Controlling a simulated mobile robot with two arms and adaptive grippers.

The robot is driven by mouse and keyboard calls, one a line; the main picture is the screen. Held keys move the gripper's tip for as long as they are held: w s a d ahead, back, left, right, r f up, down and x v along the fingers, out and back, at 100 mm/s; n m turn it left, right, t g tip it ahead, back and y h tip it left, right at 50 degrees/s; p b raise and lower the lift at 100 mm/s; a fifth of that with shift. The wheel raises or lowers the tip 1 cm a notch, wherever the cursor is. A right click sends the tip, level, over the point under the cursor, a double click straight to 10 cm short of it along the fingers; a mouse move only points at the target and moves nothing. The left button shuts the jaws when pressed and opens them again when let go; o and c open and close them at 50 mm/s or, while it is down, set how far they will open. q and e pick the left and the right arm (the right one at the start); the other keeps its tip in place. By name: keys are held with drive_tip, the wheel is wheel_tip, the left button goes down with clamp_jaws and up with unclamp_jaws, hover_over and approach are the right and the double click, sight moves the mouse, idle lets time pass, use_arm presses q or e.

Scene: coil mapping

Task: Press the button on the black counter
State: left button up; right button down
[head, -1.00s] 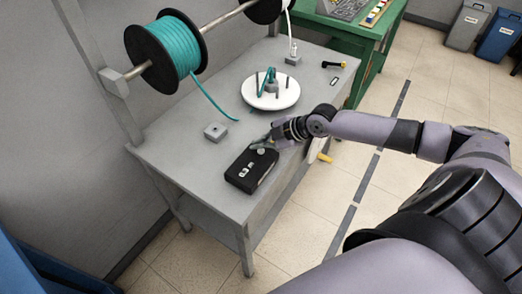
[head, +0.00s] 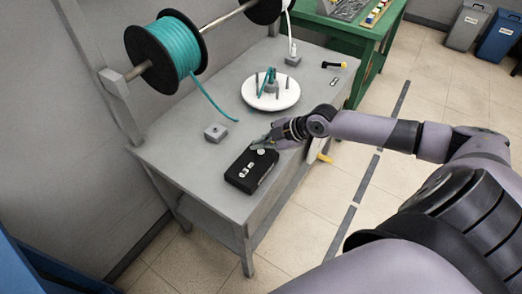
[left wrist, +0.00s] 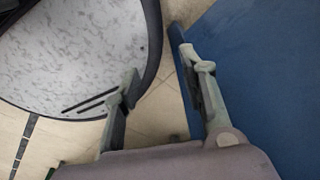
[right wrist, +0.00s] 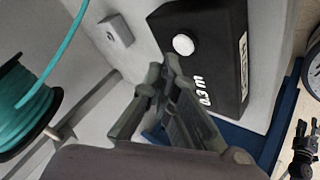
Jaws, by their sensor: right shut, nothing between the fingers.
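The black counter (head: 245,181) is a box lying near the front edge of the grey workbench. In the right wrist view the counter (right wrist: 212,65) shows a round white button (right wrist: 183,44) and the white reading "0.3 m". My right gripper (head: 257,147) is at the counter's far end, close to the button. In the right wrist view the fingers of my right gripper (right wrist: 162,75) are shut, empty and point toward the button. A small gap shows between tips and button in the picture; I cannot tell the height. My left gripper (left wrist: 160,68) is open and empty, away from the bench.
A teal cable spool (head: 178,52) hangs on a rod above the grey workbench (head: 190,177). A small grey block (head: 215,133) sits left of the counter. A white disc with pegs (head: 270,98) stands behind. A green table (head: 345,38) is farther back.

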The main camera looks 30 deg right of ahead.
sight(261, 153)
drive_tip(key=shift+f, duration=0.1)
drive_tip(key=shift+f+b, duration=0.3)
drive_tip(key=shift+f, duration=0.05)
drive_tip(key=shift+f+b, duration=0.35)
drive_tip(key=shift+f, duration=0.1)
idle(0.5)
drive_tip(key=shift+r, duration=0.15)
drive_tip(key=shift+r+p, duration=0.7)
drive_tip(key=shift+r, duration=0.05)
wheel_tip(261, 153, up, 5)
drive_tip(key=p, duration=0.4)
idle(0.9)
